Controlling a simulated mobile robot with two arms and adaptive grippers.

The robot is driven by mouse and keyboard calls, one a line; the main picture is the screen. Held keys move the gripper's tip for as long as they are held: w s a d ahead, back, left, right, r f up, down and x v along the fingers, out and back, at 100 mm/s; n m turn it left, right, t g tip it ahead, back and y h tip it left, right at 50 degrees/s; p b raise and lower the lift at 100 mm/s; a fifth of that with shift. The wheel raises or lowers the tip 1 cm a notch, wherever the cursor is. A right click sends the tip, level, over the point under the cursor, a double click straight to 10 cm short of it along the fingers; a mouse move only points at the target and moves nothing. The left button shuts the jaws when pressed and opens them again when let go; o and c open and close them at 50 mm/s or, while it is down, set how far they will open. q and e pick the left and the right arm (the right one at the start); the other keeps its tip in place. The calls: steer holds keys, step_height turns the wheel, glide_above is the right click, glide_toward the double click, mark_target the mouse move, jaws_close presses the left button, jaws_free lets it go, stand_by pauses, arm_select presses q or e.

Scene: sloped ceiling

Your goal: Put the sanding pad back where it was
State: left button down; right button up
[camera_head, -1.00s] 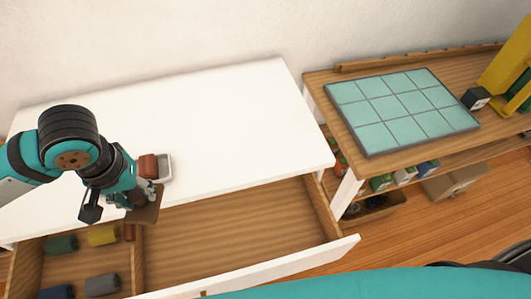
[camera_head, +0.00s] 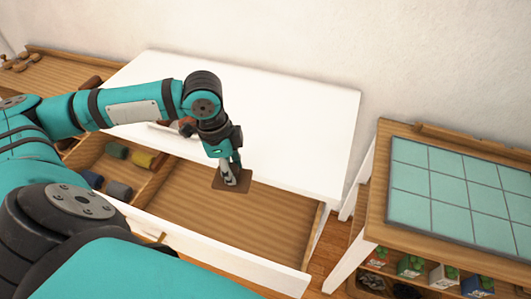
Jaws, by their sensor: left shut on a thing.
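A flat brown square, which looks like the sanding pad (camera_head: 236,181), is in my left gripper (camera_head: 230,171). The gripper is shut on it and points down. The pad shows over the wide compartment of the open drawer (camera_head: 258,218), near the drawer's back edge by the white tabletop (camera_head: 290,120). I cannot tell how high the pad is above the drawer floor. The gripper hides part of the pad's upper face. My right gripper is not in view.
A white tray (camera_head: 163,127) on the tabletop is partly hidden by my arm. A table with a teal tiled mat (camera_head: 450,190) stands at right.

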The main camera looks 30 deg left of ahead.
arm_select(q)
steer(key=shift+a+f+m, duration=0.1)
steer(key=shift+a+m, duration=0.4)
steer(key=shift+a, duration=0.2)
steer(key=shift+a+m, duration=0.2)
steer(key=shift+m, duration=0.1)
steer(key=shift+w, duration=0.15)
steer(key=shift+m, duration=0.3)
steer(key=w+p, duration=0.1)
steer(key=w, duration=0.4)
steer(key=w+p, duration=0.1)
steer(key=w, duration=0.4)
steer(key=w+f+p, duration=0.1)
steer(key=w, duration=0.4)
steer(key=shift+w+d+p, duration=0.2)
steer(key=shift+d+p, duration=0.1)
steer(key=shift+p, duration=0.05)
steer(key=shift+w+f, duration=0.15)
steer(key=shift+f, duration=0.4)
step_height(320, 180, down, 3)
steer(key=shift+a+r+p, duration=0.1)
steer(key=shift+r+p, duration=0.05)
steer(key=shift+p, duration=0.5)
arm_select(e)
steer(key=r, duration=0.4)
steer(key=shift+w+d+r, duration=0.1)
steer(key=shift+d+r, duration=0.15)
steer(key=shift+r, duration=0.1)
